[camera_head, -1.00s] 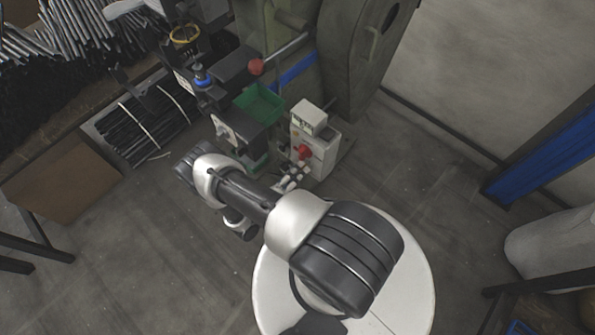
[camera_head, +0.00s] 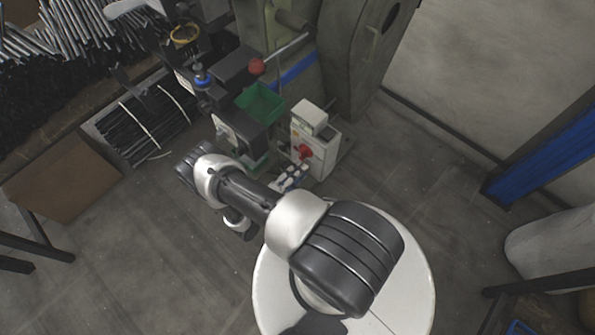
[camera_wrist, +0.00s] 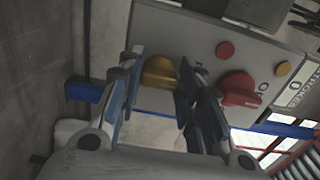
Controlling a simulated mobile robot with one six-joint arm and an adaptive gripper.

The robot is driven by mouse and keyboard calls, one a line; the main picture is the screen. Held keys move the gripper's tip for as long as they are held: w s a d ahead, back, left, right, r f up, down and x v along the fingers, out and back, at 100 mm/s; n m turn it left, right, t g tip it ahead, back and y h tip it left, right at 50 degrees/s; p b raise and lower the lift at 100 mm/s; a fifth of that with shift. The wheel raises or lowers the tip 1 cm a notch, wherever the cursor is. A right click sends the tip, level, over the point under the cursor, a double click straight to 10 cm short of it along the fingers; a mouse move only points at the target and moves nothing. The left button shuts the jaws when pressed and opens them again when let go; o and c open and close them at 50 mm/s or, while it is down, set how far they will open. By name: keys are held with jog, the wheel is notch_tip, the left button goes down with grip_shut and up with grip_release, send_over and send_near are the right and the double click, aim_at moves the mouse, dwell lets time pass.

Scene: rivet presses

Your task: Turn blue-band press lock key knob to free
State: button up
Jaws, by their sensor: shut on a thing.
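In the wrist view, a yellow knob (camera_wrist: 159,70) sits on the pale control panel (camera_wrist: 195,38) between my two fingers. My gripper (camera_wrist: 160,80) is shut on this knob, one finger on each side of it. A larger red knob (camera_wrist: 240,89) sits to its right, clear of the fingers. A blue band (camera_wrist: 84,90) runs behind the panel. In the head view, my gripper (camera_head: 291,178) is at the front of the white control box (camera_head: 322,150), with the red knob (camera_head: 305,152) just above it. The yellow knob is hidden there.
A red button (camera_wrist: 225,50) and a strokes counter (camera_wrist: 282,69) are near the red knob. The green press (camera_head: 360,45) stands behind the box. A green bin (camera_head: 259,103) and a red-balled lever (camera_head: 257,66) are to the left.

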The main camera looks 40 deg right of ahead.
jog(key=o, duration=1.1)
jog(key=shift+c, duration=0.2)
jog(key=shift+a, duration=0.15)
jog(key=a, duration=1.1)
jog(key=shift+s+a, duration=0.35)
jog(key=shift+s, duration=0.1)
